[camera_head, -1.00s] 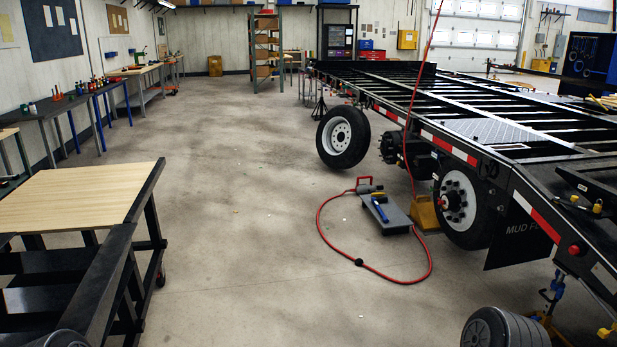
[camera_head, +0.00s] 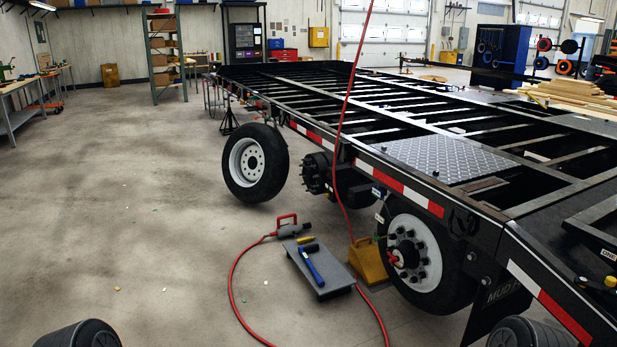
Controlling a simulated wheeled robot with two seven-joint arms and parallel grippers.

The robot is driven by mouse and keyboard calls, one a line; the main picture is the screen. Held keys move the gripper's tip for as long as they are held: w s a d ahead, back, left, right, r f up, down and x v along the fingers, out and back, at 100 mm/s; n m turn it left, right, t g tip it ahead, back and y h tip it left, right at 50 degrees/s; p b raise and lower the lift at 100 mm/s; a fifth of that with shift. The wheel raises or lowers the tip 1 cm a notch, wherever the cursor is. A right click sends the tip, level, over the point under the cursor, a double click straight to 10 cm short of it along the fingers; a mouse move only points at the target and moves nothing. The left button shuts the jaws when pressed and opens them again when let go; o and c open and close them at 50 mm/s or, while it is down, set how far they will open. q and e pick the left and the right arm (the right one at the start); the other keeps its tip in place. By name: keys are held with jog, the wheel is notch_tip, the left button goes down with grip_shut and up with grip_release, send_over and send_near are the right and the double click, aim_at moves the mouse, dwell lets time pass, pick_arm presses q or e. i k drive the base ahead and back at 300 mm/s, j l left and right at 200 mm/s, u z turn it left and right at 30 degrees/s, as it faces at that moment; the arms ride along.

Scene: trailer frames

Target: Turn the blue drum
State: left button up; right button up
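I cannot make out a blue drum in this view. The clearest large blue thing is an upright blue panel or cabinet (camera_head: 502,57) with dark coiled items, at the back right beyond the trailer; it does not look like a drum. Neither of my grippers is in view. Only dark rounded parts, apparently of my own arms, show at the bottom left and bottom right edges.
A black trailer frame (camera_head: 400,130) fills the right side. A loose wheel (camera_head: 254,163) stands beside it. A low grey creeper-like board (camera_head: 322,272) with tools, a yellow chock (camera_head: 368,262) and a red hose (camera_head: 233,285) lie on the floor.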

aim_at(319, 280)
jog(key=i+j+z, duration=0.1)
jog(key=i, duration=0.45)
jog(key=i+j, duration=0.1)
jog(key=i, duration=0.45)
jog(key=i+j+z, duration=0.1)
jog(key=i+z, duration=0.2)
jog(key=z, duration=0.2)
jog(key=i+j+z, duration=0.15)
jog(key=z, duration=0.35)
jog(key=i+j, duration=0.3)
jog(key=i+j+z, duration=0.1)
jog(key=i+j, duration=0.2)
jog(key=j, duration=0.15)
jog(key=i+j, duration=0.3)
jog(key=i+j+z, duration=0.15)
jog(key=j, duration=0.35)
jog(key=i+j, duration=0.4)
jog(key=i+j+z, duration=0.1)
jog(key=i+j, duration=0.15)
jog(key=j, duration=0.25)
